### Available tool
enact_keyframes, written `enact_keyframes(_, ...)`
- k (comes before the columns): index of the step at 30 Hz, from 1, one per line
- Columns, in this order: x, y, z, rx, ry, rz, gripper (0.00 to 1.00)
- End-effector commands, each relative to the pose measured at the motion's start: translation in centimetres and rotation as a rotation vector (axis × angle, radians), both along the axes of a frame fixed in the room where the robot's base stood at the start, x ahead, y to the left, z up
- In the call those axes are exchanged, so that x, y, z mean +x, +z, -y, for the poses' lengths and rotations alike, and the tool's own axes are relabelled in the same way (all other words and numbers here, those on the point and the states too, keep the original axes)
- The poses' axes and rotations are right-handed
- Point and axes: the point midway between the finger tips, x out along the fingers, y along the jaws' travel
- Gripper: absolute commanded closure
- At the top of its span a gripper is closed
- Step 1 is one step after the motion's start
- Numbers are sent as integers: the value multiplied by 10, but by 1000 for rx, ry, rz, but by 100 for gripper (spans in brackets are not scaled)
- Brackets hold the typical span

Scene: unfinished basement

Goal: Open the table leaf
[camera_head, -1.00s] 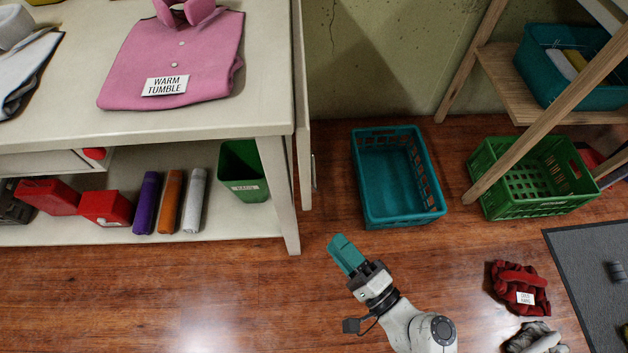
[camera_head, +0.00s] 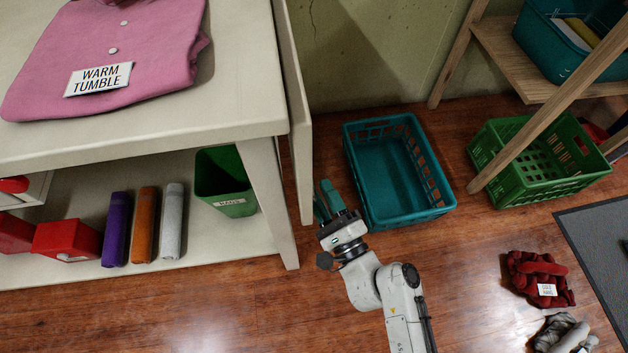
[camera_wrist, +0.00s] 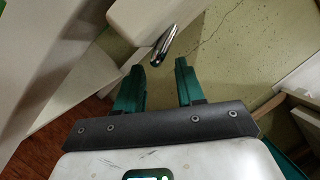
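The white table (camera_head: 150,135) fills the left of the head view. Its leaf (camera_head: 297,110) hangs down upright along the table's right side, seen nearly edge-on. In the wrist view a pale panel, apparently the leaf (camera_wrist: 135,18), carries a shiny metal handle (camera_wrist: 166,42). My gripper (camera_head: 325,194) has teal fingers and is beside the lower end of the leaf, on its outer side. In the wrist view my gripper (camera_wrist: 158,72) is open and empty, with the handle just beyond and between the fingertips. I see no contact with it.
A teal crate (camera_head: 440,211) stands on the floor close to the right of my gripper. A green crate (camera_head: 535,195) sits under a wooden shelf (camera_head: 510,70) farther right. A folded pink shirt (camera_head: 140,45) lies on the table.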

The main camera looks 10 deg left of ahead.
Motion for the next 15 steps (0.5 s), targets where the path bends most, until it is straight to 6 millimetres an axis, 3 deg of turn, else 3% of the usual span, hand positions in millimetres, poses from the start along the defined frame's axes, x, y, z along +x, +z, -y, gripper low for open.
enact_keyframes(6, 22, 6, -16, 1, 3, 0, 62)
enact_keyframes(15, 29, 8, -21, 0, 2, -1, 62)
